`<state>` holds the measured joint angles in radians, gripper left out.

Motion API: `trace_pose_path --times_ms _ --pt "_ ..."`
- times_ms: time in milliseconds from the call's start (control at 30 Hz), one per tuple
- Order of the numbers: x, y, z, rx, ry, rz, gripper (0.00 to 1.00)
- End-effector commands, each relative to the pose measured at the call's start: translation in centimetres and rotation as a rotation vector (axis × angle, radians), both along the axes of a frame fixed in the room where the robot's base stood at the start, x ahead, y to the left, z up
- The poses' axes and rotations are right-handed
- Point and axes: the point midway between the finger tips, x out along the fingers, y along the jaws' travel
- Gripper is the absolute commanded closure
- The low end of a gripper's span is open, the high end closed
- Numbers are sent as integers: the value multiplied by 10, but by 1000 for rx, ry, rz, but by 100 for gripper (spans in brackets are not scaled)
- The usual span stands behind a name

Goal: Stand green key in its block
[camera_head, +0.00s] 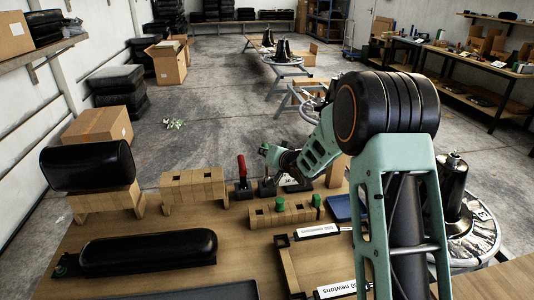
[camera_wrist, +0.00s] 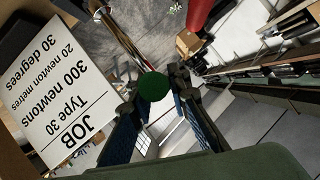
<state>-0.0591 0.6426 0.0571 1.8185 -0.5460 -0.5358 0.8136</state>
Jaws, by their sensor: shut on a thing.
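A green round-headed key (camera_wrist: 153,88) is between the fingertips of my gripper (camera_wrist: 155,86) in the wrist view. The fingers close on it from both sides; its lower part is hidden behind its head. In the head view a long wooden block (camera_head: 297,214) with holes in its top lies on the bench. One green peg (camera_head: 317,200) stands upright near its right end, and a lower green piece (camera_head: 280,204) sits near its middle. My wrist is behind the block in the head view, and my fingers cannot be made out there.
A white job card (camera_wrist: 62,88) stands close to my gripper. A red-handled tool (camera_head: 242,167) stands upright behind the block. Bare bench top shows left of the block.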

Motion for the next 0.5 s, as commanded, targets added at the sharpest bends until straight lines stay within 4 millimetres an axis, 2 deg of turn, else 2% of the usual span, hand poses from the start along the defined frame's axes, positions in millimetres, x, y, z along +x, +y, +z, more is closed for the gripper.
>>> trace_pose_path --times_ms 500 --pt "0 0 -11 1 -2 0 100"
